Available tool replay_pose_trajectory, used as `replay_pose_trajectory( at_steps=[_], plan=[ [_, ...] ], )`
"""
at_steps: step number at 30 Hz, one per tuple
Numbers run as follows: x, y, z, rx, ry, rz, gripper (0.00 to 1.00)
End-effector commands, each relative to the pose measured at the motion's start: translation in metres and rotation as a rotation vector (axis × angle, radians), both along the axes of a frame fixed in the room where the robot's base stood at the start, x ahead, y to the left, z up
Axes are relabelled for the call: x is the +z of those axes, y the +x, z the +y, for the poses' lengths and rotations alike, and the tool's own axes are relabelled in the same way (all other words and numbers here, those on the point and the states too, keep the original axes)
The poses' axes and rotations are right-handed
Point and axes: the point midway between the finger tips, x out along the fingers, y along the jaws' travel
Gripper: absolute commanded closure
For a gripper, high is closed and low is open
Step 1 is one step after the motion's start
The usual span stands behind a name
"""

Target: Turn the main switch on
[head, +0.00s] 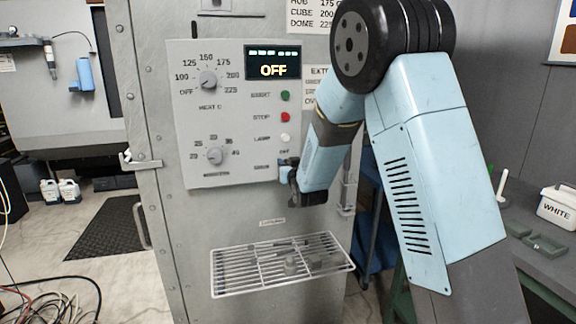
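The grey control panel (235,120) is on the front of a metal cabinet, and its display (273,63) reads OFF. A green button (285,96), a red button (285,117) and a white lamp (284,138) run down its right side. Below them is a small OFF mark (284,151) and a lower label (262,168) too blurred to read surely. My gripper (287,175) is at the panel's lower right corner, in front of the place beside that label. It hides whatever switch is there. I cannot tell whether it touches it or whether its fingers are open.
A heat dial (208,79) and a lower dial (215,156) are on the panel's left. A wire rack (282,263) with small metal parts juts out below. A table with a WHITE tub (559,206) stands right. Cables (45,300) lie on the floor at left.

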Motion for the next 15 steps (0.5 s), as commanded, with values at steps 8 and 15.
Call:
replay_pose_trajectory(
  at_steps=[8,15],
  plan=[
    [0.0000,-0.0002,-0.0001,0.000,0.000,0.000,0.76],
    [0.0001,-0.0003,0.0000,0.000,0.000,0.000,0.99]
  ],
)
